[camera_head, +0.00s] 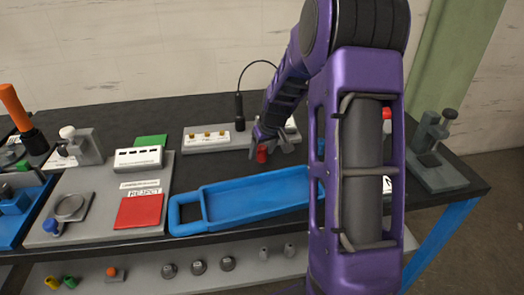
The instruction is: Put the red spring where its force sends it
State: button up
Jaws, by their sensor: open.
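A small red cylindrical piece (262,154), probably the red spring, stands on the dark bench just below my gripper (268,147). My gripper is open, with its fingers close above and around the piece; I cannot tell whether they touch it. A white display box (138,158) stands on a grey board at the left. A red pad (139,211) lies in front of it, under a label reading REJECT. A green pad (150,141) lies behind the box. The small print is not readable.
A blue tray (205,218) with a handle lies along the front of the bench. A grey strip with brass knobs (209,137) and a black stalk (239,110) stand behind. A grey fixture (436,150) stands at right. My arm hides the right-middle bench.

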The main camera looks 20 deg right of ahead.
jog(key=p+v, duration=0.1)
jog(key=v, duration=1.1)
